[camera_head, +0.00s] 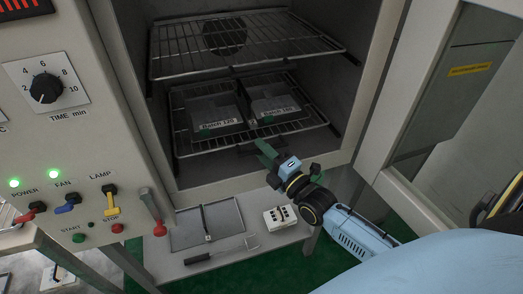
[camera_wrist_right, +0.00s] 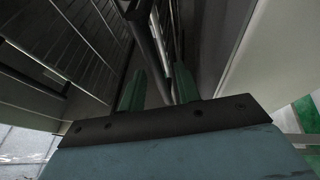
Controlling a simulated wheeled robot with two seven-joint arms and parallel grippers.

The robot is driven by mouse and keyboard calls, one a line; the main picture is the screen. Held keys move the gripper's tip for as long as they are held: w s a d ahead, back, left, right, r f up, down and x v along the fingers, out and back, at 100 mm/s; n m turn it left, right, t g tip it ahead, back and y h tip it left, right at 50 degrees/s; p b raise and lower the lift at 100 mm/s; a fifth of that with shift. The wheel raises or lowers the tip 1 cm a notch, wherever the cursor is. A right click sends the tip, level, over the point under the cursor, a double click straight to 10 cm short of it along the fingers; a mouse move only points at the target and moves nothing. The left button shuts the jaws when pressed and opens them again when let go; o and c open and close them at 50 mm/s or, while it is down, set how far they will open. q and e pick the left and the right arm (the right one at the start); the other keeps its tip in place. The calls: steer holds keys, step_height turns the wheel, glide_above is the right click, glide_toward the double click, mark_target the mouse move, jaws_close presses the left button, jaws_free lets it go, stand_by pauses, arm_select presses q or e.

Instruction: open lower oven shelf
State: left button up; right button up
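The lower oven shelf (camera_head: 196,149) is a wire rack inside the open oven chamber, with two dark trays labelled as batches on it. A dark handle-like bar (camera_head: 247,149) shows at its front edge. My right gripper (camera_head: 266,150) is at this front edge, just right of the bar. In the right wrist view its two green fingers (camera_wrist_right: 158,92) stand apart, with a dark bar (camera_wrist_right: 150,50) running between them. I cannot tell whether they touch it. My left gripper is not in view.
The upper wire shelf (camera_head: 250,50) is above. The oven door (camera_head: 405,110) stands open at the right. A control panel (camera_head: 50,130) with switches is at the left. Below, a bench (camera_head: 190,262) holds a grey plate (camera_head: 206,222) and a small white switch box (camera_head: 280,217).

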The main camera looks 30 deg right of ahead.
steer(key=shift+w+a+r, duration=0.1)
steer(key=shift+w, duration=0.3)
jaws_close()
